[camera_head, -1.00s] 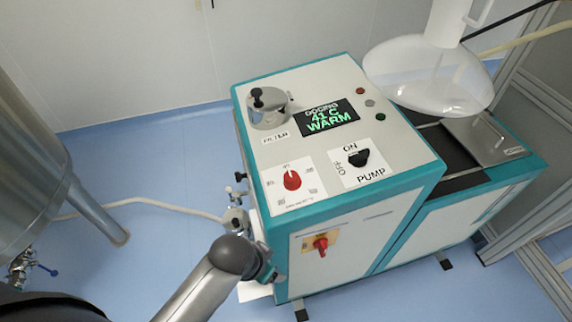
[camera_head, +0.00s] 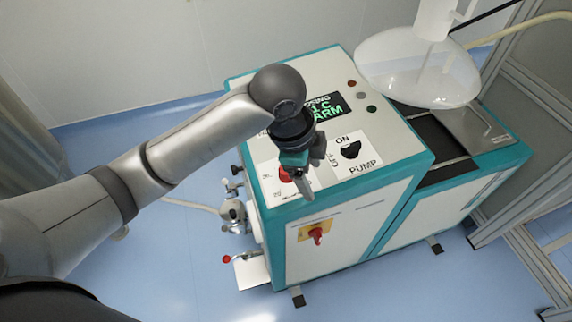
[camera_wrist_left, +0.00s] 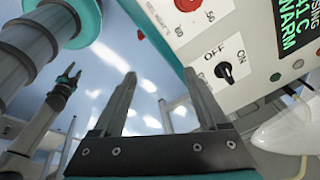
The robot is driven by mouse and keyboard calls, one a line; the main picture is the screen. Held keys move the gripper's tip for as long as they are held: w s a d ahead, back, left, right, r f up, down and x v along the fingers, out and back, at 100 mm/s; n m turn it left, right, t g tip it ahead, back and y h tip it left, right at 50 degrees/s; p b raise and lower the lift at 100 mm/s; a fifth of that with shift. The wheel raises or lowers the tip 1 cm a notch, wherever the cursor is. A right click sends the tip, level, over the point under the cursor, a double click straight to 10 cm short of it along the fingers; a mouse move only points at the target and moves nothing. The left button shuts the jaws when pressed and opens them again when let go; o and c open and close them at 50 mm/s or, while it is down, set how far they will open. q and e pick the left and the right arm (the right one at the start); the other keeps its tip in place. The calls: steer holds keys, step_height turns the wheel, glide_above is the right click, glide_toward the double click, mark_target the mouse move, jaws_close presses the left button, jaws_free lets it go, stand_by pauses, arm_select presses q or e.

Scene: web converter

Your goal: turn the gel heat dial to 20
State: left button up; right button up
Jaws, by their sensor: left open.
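The red gel heat dial (camera_head: 284,174) is on the white label at the machine's front left corner. My left gripper hides much of it in the head view. In the left wrist view the red dial (camera_wrist_left: 187,4) is cut by the top edge, with a "50" mark beside it; its pointer cannot be read. My left gripper (camera_head: 308,188) hangs over the panel beside the dial. In the wrist view its two fingers (camera_wrist_left: 160,73) are apart with nothing between them. A second gripper, apparently my right one (camera_wrist_left: 68,72), shows at the left with its prongs apart.
The black pump knob (camera_head: 351,149) sits right of the dial. The green display (camera_head: 328,108) is partly covered by my arm. A red switch (camera_head: 317,236) is on the front face. Fittings (camera_head: 234,212) stick out at the left side. A clear hopper (camera_head: 420,68) stands at the back right.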

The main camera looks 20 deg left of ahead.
mark_target(284, 176)
arm_select(q)
steer(key=w+a+r+m+y, duration=0.2)
steer(key=w+a+r+m, duration=0.1)
steer(key=w+a+r, duration=0.3)
steer(key=shift+g, duration=0.3)
steer(key=f+b, duration=0.1)
steer(key=f, duration=0.3)
steer(key=f+b, duration=0.1)
steer(key=f, duration=0.4)
steer(key=f+b, duration=0.1)
steer(key=f, duration=0.4)
steer(key=shift+w+a+f, duration=0.1)
steer(key=shift+a+f, duration=0.05)
steer(key=shift+a, duration=0.15)
steer(key=shift+c, duration=0.2)
jaws_close()
